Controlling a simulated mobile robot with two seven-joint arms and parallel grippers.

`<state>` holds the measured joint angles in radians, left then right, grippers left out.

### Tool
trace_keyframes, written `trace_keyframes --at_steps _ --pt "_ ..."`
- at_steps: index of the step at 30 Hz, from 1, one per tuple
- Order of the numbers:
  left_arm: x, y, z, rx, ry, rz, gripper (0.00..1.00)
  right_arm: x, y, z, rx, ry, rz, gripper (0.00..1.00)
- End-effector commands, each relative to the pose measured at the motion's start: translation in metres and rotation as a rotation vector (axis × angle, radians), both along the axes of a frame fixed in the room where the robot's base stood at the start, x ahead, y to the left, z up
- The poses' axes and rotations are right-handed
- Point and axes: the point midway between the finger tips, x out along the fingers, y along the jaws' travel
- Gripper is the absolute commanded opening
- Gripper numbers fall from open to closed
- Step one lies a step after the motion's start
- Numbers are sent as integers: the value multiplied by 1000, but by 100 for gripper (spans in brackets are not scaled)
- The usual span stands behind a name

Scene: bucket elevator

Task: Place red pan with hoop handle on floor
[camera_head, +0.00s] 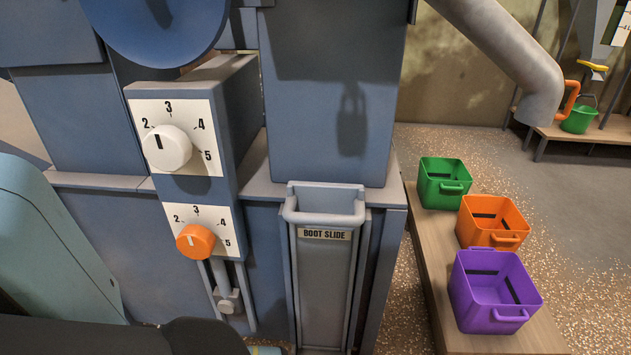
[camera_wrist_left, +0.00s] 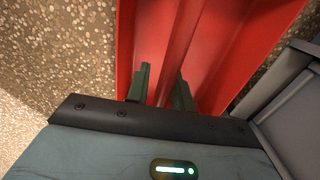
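The red pan (camera_wrist_left: 230,50) fills the upper middle of the left wrist view, close up, with long red ridges and walls. Its hoop handle cannot be made out as a whole. The two dark green fingers of my left gripper (camera_wrist_left: 161,90) stand on either side of a red bar of it and appear shut on that bar. Speckled floor (camera_wrist_left: 60,60) shows to the left of the pan and beyond it. The pan does not show in the head view, and whether it touches the floor cannot be told. My right gripper is not in view.
The blue-grey machine with dials stands in front, with the boot slide (camera_head: 325,250) at its lower right. On a wooden bench (camera_head: 425,250) to the right are green (camera_head: 444,180), orange (camera_head: 492,220) and purple (camera_head: 493,290) bins.

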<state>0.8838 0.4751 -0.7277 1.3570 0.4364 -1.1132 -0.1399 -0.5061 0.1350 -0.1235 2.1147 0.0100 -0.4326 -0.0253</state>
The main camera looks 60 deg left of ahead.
Motion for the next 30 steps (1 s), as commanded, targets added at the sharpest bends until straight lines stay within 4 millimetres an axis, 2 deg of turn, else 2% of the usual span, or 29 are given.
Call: trace_keyframes --at_steps 10,14,30 --pt "0 0 1 0 0 0 31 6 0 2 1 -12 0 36" --pt "0 0 10 -1 -1 -1 31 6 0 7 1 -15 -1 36" --pt "0 0 107 -1 -3 0 31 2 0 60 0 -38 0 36"
